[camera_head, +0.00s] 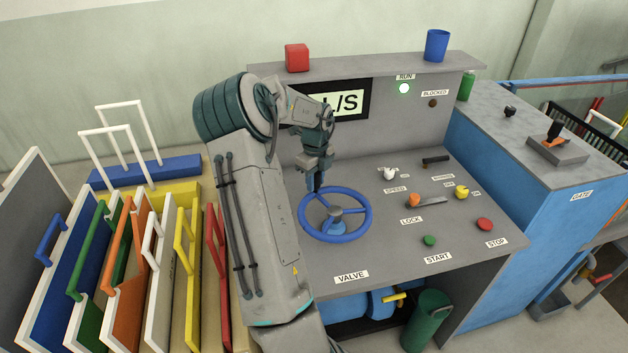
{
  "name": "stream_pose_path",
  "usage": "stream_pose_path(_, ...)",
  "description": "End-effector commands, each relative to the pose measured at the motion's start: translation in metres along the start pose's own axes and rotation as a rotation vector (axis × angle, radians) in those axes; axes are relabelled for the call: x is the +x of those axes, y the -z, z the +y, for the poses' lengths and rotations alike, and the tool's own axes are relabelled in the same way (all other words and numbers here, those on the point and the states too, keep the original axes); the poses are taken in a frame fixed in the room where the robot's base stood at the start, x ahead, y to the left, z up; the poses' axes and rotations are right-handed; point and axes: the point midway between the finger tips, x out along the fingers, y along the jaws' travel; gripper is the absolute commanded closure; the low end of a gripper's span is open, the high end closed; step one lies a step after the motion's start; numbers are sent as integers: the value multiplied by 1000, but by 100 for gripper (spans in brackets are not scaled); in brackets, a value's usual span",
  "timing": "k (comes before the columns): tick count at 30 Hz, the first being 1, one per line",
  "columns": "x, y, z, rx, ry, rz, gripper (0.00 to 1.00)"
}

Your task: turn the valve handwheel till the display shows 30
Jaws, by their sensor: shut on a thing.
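The blue valve handwheel (359,233) sits on the left part of the grey console top, behind the VALVE label (351,277). My gripper (314,193) points down at the wheel's far left rim and is shut on that rim. The fingertips are small and partly hidden by the arm.
The lit RUN lamp (404,88) glows beside the dark BLOCKED lamp (432,103). A red cube (297,57) and blue cup (437,45) stand on the shelf. Levers and the START (429,240) and STOP (485,224) buttons lie right of the wheel. Coloured panels stand at the left.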

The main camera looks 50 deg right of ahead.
Motion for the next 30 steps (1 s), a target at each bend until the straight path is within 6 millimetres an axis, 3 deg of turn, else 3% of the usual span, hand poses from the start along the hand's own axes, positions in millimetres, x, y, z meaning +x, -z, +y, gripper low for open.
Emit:
stream_pose_path(9,0,2,-3,1,5,3,100)
stream_pose_path(10,0,2,-3,1,5,3,63)
stream_pose_path(12,0,2,-2,1,4,3,50)
stream_pose_path(23,-5,0,0,-2,3,0,50)
stream_pose_path(30,-47,0,-1,-2,5,-3,50)
